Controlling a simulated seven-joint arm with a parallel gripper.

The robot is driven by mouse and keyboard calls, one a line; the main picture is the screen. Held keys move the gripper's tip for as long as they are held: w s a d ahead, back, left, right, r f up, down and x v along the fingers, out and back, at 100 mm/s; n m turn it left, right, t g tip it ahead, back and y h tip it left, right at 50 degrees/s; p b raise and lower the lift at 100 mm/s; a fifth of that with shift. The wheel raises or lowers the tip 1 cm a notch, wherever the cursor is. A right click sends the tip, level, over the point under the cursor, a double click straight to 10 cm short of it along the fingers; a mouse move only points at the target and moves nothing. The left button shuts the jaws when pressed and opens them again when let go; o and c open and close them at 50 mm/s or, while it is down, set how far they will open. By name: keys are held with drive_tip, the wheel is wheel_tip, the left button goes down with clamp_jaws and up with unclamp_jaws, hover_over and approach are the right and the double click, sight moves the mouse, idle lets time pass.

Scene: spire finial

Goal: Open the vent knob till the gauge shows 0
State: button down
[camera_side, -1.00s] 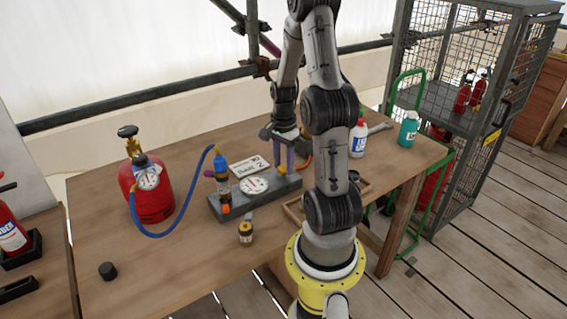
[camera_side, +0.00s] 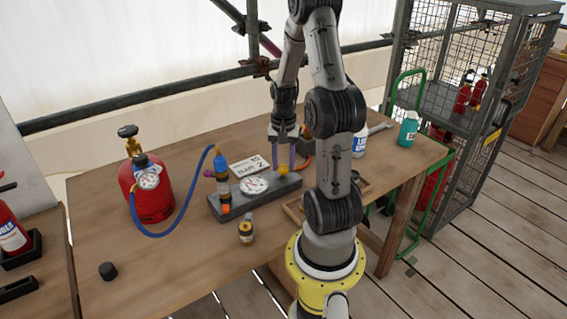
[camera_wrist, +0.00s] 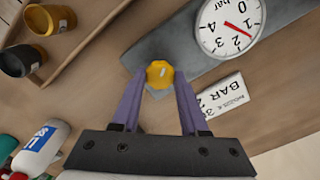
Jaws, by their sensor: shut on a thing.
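The yellow vent knob (camera_wrist: 159,73) sits on the right end of the grey block (camera_side: 236,205). My gripper (camera_wrist: 158,82) points down with its two purple fingers on either side of the knob, shut on it. In the side view, my gripper (camera_side: 281,164) is over the block's right end. The white round gauge (camera_wrist: 230,25) is on the same block, beside the knob. Its red needle points to the lower right in the wrist view, seemingly between 1 and 2; the exact reading is unclear.
A white card marked BAR (camera_wrist: 224,97) lies behind the block. A red cylinder (camera_side: 153,195) with a blue hose (camera_side: 188,207) stands left. A small brass fitting (camera_side: 246,232) stands in front. A wooden tray (camera_wrist: 75,45) and bottles are on the knob's other side.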

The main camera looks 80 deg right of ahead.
sight(283, 167)
drive_tip(key=n, duration=0.5)
drive_tip(key=shift+n, duration=0.3)
drive_tip(key=shift+r, duration=0.1)
idle(0.3)
drive_tip(key=shift+c, duration=2.2)
unclamp_jaws()
wheel_tip(283, 167, up, 14)
